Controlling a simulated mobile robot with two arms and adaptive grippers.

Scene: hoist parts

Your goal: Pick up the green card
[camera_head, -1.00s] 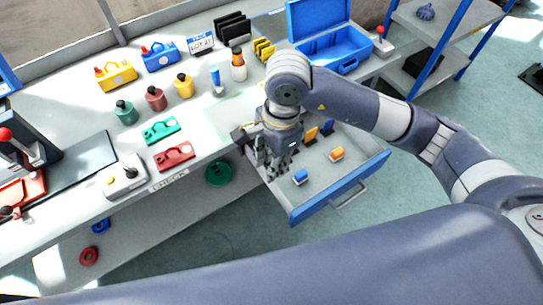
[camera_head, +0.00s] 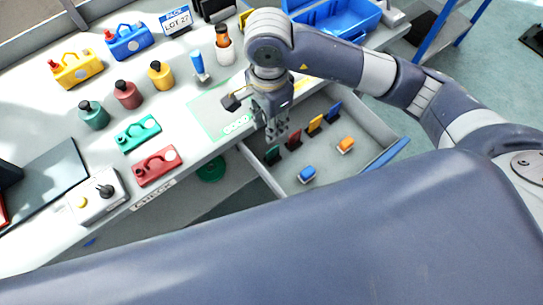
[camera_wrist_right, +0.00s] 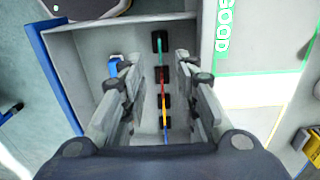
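The green card (camera_head: 272,154) stands upright in the open drawer (camera_head: 247,160), at the near-left end of a row with a red card (camera_head: 293,140), a yellow card (camera_head: 314,126) and a blue card (camera_head: 333,110). In the right wrist view the green card (camera_wrist_right: 159,46) shows edge-on in a dark holder. My right gripper (camera_head: 276,132) hangs over the row, pointing down, and it is open and empty. In the wrist view its fingers (camera_wrist_right: 157,75) lie on either side of the row, with the green card ahead, between the two tip directions. My left gripper is out of view.
A blue block (camera_head: 307,174) and an orange block (camera_head: 346,145) lie in the drawer beside the row. The drawer walls are close around the gripper. The bench above holds bottles, jugs, a green part (camera_head: 138,133) and a red part (camera_head: 157,165).

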